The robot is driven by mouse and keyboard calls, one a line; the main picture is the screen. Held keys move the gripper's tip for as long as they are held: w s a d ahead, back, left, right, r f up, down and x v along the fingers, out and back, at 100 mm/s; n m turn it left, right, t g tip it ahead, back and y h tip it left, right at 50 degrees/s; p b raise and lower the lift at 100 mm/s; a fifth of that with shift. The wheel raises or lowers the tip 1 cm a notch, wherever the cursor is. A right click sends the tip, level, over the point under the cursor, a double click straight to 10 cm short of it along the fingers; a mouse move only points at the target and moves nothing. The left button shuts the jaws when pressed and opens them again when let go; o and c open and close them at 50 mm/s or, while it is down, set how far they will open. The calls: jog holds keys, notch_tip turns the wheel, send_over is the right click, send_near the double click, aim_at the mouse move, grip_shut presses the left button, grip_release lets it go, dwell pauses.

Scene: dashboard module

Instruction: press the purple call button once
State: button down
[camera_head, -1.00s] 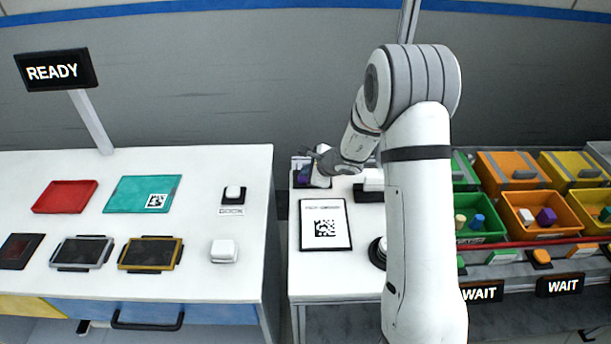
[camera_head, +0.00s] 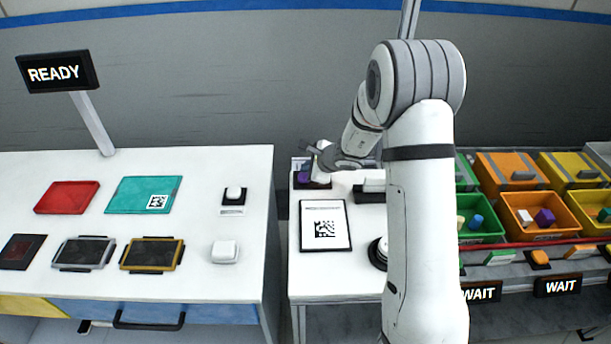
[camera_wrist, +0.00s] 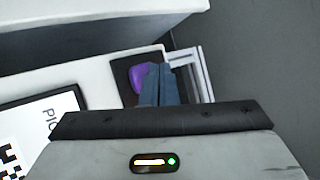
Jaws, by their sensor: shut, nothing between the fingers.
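The purple call button (camera_head: 302,177) sits on a dark base at the back left of the right-hand white table. In the wrist view the purple button (camera_wrist: 138,77) shows just left of my fingers, which cover part of it. My gripper (camera_head: 314,149) is above and slightly right of the button in the head view. Its fingers (camera_wrist: 160,78) are closed together and empty. I see no clear contact with the button.
A sign with a square code (camera_head: 325,226) lies in front of the button. A pale frame (camera_wrist: 197,72) stands close beside my fingers. A separate table (camera_head: 258,200) with trays and a white button (camera_head: 233,193) is to the left. Coloured bins (camera_head: 530,215) are right.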

jog(key=shift+r+p, duration=1.35)
jog(key=shift+r, duration=1.1)
jog(key=shift+r, duration=0.1)
jog(key=s+d+r+n+g, duration=0.1)
jog(key=s+r+n+g, duration=0.2)
jog(key=s+r+n, duration=1.05)
jog(key=s+d+r+n+h, duration=0.2)
jog(key=s+d, duration=0.4)
jog(key=s, duration=0.5)
jog(key=s+d+r+n+h, duration=0.2)
jog(key=s+d, duration=0.4)
jog(key=s, duration=0.5)
jog(key=shift+s+n+g+h, duration=0.25)
jog(key=shift+n+h, duration=0.3)
jog(key=shift+h, duration=0.55)
